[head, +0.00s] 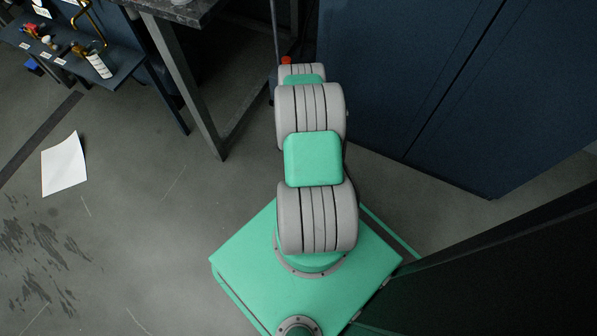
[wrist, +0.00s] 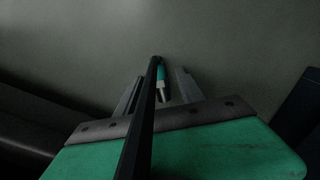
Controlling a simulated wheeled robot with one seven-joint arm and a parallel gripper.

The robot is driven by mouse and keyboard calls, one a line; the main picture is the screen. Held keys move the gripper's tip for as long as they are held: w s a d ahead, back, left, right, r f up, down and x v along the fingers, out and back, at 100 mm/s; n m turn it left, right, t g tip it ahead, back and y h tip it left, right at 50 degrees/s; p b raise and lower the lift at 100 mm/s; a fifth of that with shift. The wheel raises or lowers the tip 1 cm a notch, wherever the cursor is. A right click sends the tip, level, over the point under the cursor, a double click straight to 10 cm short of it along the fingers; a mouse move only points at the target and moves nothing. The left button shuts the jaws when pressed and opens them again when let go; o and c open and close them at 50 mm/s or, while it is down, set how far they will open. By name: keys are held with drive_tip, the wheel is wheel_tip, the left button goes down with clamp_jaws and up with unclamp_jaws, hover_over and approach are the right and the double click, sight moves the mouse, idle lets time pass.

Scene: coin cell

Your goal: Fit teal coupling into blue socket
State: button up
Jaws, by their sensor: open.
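My gripper (wrist: 157,84) shows in the wrist view with its two grey fingers apart, so it is open. A small teal piece with a pale lower part (wrist: 161,74) shows between the fingers, partly covered by a dark bar that crosses the view. It may be the teal coupling, but I cannot tell, nor whether it touches a finger. I cannot make out the blue socket in either view. In the head view my arm hides my gripper.
Dark blue cabinets (head: 440,90) fill the right. A white sheet (head: 64,165) lies on the open grey floor at left.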

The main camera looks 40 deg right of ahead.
drive_tip(key=shift+r, duration=0.1)
clamp_jaws()
idle(0.5)
